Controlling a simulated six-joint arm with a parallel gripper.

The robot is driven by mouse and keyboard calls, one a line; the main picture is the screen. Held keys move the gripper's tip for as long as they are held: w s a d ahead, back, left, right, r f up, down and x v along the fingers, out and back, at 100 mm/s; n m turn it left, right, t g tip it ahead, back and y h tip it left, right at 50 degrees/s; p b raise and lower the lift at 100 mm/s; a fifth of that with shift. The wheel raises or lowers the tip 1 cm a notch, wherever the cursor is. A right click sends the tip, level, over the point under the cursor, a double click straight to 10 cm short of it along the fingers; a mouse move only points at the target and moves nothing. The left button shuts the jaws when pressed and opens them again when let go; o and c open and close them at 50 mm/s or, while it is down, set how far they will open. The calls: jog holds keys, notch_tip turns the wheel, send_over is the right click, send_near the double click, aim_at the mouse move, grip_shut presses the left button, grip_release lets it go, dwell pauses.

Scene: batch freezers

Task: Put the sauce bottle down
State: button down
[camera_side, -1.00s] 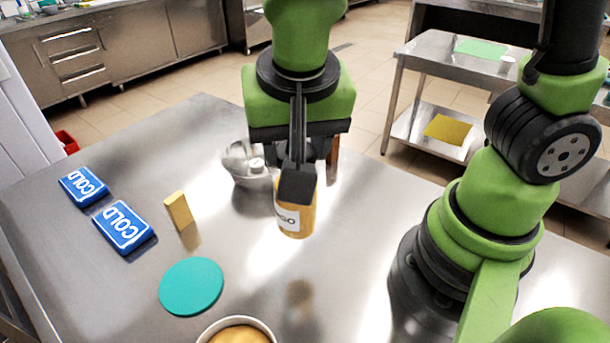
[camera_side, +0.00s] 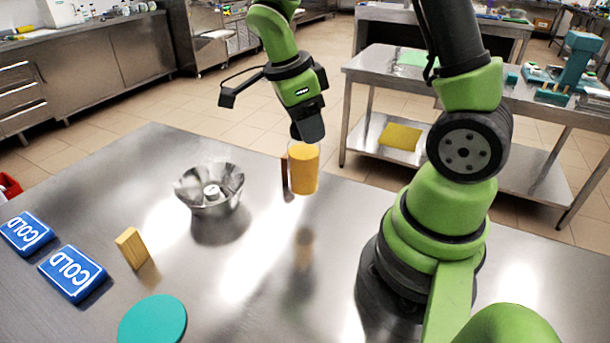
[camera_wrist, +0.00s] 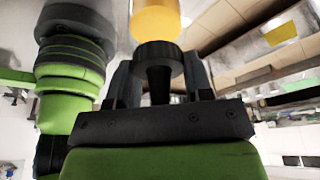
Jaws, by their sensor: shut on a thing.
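The sauce bottle (camera_side: 305,168) has a yellow-orange body and a dark cap. It is held cap-up, roughly upright, with its label out of sight. Its reflection on the steel table (camera_side: 330,225) is well apart from its base, so it appears to hang above the surface. My gripper (camera_side: 308,128) is shut on the bottle's cap end. In the wrist view, the fingers (camera_wrist: 158,85) are on both sides of the black cap, with the yellow body (camera_wrist: 157,20) beyond.
A fluted metal bowl (camera_side: 209,190) stands left of the bottle. A narrow brown item (camera_side: 284,177) shows close beside the bottle. A yellow block (camera_side: 131,248), blue cold packs (camera_side: 72,272) and a teal disc (camera_side: 153,321) lie left. Table below the bottle looks clear.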

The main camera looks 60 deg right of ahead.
aim_at(306, 156)
jog(key=shift+f, duration=3.3)
jog(key=c, duration=0.5)
grip_release()
jog(key=v, duration=1.2)
jog(key=s+a+r+n+t+y, duration=0.1)
jog(key=s+a+r+n+t, duration=0.1)
jog(key=n, duration=0.5)
jog(key=s+a+r+n+t+y, duration=0.2)
jog(key=s+a+r+n+t, duration=0.1)
jog(key=n, duration=0.5)
jog(key=s+a+r+n+t+y, duration=0.1)
jog(key=s+a+r+n+t, duration=0.1)
jog(key=n, duration=0.6)
jog(key=shift+s+a+r+t, duration=0.1)
jog(key=shift+s+r+t, duration=0.1)
jog(key=shift+s+t, duration=0.35)
jog(key=shift+s+a+r+t, duration=0.15)
jog(key=shift+s+r+t, duration=0.15)
jog(key=shift+s, duration=0.4)
jog(key=shift+s+a+r+t, duration=0.1)
jog(key=shift+s+r+t, duration=0.05)
jog(key=shift+s+t, duration=0.4)
